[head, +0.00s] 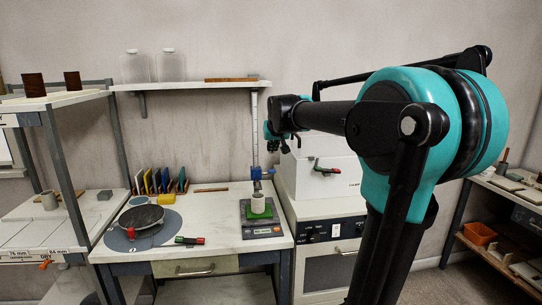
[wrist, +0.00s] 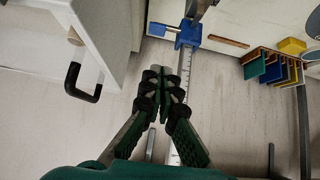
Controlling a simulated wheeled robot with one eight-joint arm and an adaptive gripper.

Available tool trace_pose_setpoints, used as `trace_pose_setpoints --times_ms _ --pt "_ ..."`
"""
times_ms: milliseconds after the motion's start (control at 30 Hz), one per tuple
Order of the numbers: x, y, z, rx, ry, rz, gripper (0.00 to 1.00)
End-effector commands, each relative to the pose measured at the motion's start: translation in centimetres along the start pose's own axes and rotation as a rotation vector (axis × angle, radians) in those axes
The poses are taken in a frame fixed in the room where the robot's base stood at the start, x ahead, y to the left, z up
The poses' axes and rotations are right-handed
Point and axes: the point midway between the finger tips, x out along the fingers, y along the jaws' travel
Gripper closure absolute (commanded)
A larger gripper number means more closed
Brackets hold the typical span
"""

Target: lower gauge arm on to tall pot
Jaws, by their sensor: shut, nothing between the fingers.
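The height gauge is a tall pale graduated post (head: 255,125) at the back of the bench, with a blue slider arm (head: 257,173) low on it. A pale cylindrical pot (head: 258,206) stands upright on the green-topped scale (head: 248,230), just below the slider arm; a gap between them is hard to judge. My gripper (head: 277,147) is above the slider, near the post. In the wrist view my gripper (wrist: 163,72) is shut and empty, its fingertips just short of the blue slider (wrist: 188,35) and beside the post. The pot is not clear in the wrist view.
A white box (head: 325,165) with a handle stands on the kiln-like cabinet (head: 330,255) to the right. A wheel with a dark disc (head: 141,216), a red-and-green tool (head: 189,240) and coloured boards (head: 160,181) are left. A wall shelf (head: 190,86) hangs above.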

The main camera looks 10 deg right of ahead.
Motion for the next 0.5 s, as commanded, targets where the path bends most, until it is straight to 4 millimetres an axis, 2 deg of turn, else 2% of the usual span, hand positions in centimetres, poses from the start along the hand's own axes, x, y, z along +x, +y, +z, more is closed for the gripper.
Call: trace_pose_setpoints --times_ms 233,367,500 --pt "-1.9 0.1 -0.1 0.0 0.0 0.0 1.0" --pt "-1.2 0.1 -0.1 0.0 0.0 0.0 1.0" --pt "0.8 0.1 -0.1 0.001 0.0 0.0 1.0"
